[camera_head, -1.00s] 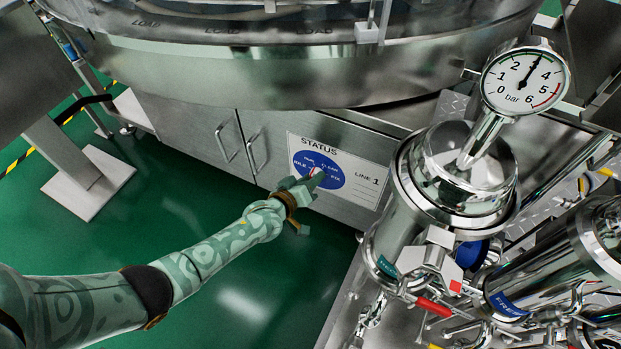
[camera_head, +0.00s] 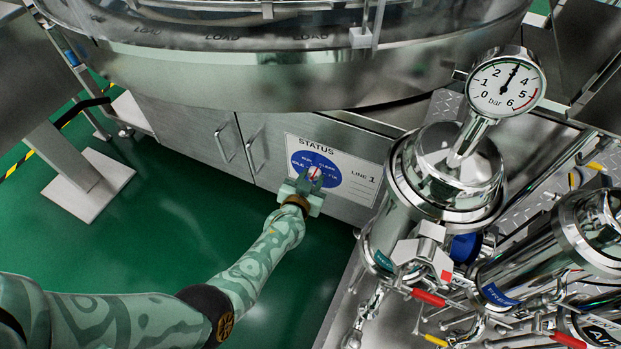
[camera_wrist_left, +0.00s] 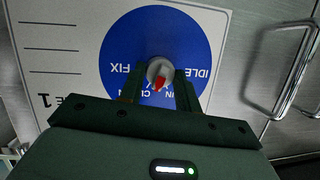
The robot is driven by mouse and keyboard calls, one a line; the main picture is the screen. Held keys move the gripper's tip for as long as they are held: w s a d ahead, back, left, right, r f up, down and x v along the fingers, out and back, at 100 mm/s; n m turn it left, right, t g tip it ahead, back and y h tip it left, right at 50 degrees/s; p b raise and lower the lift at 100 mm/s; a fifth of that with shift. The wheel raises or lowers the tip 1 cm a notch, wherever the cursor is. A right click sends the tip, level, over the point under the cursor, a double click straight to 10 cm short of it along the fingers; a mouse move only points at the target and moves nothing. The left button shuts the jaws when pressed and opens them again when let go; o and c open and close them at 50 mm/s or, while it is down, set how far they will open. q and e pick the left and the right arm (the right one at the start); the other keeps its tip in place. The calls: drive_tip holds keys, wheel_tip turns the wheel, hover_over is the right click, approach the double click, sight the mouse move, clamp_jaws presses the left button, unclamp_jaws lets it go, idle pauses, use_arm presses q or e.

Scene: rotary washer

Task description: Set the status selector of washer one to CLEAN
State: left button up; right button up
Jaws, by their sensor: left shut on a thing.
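The status plate (camera_head: 357,188) is a white panel on the washer's lower front, with a blue dial (camera_head: 332,177) lettered RUN, CLEAN, IDLE and FIX. In the left wrist view the dial (camera_wrist_left: 122,50) appears upside down. The selector knob (camera_wrist_left: 159,69) is a small grey knob with a red pointer at the dial's centre. The pointer faces the RUN and CLEAN side; which word it meets I cannot tell. My left gripper (camera_head: 312,178) is shut on the knob, one finger on each side, partly covering the lettering. My right gripper is not in view.
Cabinet doors with bar handles (camera_head: 251,148) are left of the plate. A steel vessel (camera_head: 447,170) with a pressure gauge (camera_head: 506,85) and valves stands close on the right. The washer's round drum (camera_head: 280,70) overhangs above. Green floor (camera_head: 160,225) is open at left.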

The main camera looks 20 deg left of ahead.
use_arm(q)
drive_tip(key=shift+f+m+y, duration=0.15)
drive_tip(key=shift+m+y, duration=0.15)
drive_tip(key=shift+m, duration=0.1)
drive_tip(key=shift+d+m+b, duration=0.1)
drive_tip(key=shift+m+b, duration=0.25)
drive_tip(key=shift+m, duration=0.15)
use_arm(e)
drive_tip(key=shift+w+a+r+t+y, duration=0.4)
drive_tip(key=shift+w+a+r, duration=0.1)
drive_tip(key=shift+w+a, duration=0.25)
use_arm(q)
drive_tip(key=o, duration=1)
drive_tip(key=shift+c, duration=0.2)
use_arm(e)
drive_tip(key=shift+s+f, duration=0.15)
